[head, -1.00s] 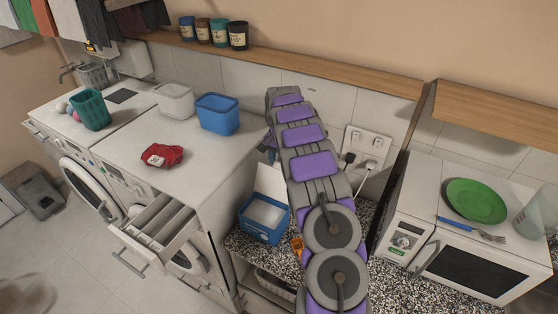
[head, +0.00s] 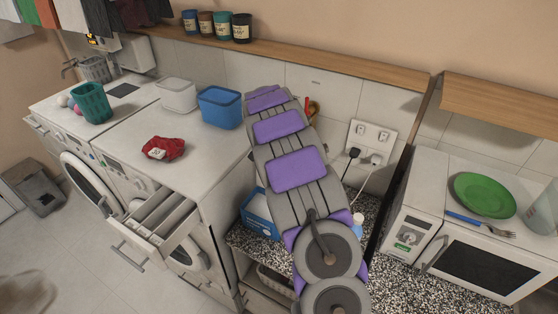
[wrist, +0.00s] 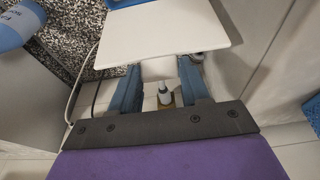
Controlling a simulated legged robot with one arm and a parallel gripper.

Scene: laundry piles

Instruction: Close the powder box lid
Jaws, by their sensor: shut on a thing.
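The blue powder box (head: 260,214) stands on the speckled counter beside the washer, partly covered by my arm in the head view. Its white lid (wrist: 155,28) shows as a flat panel at the top of the wrist view, with a strip of blue (wrist: 122,3) at the upper edge. My gripper (wrist: 158,72) has its two blue fingers on either side of a white part at the lid's near edge, and is shut on it. In the head view, my arm hides the gripper and the lid, so the lid's angle is hard to tell.
A blue bottle (wrist: 12,25) stands close by at the wrist view's upper left. The washer's drawer (head: 155,222) is pulled out. Plugged cables (head: 358,165) hang on the wall; a microwave (head: 470,255) stands right.

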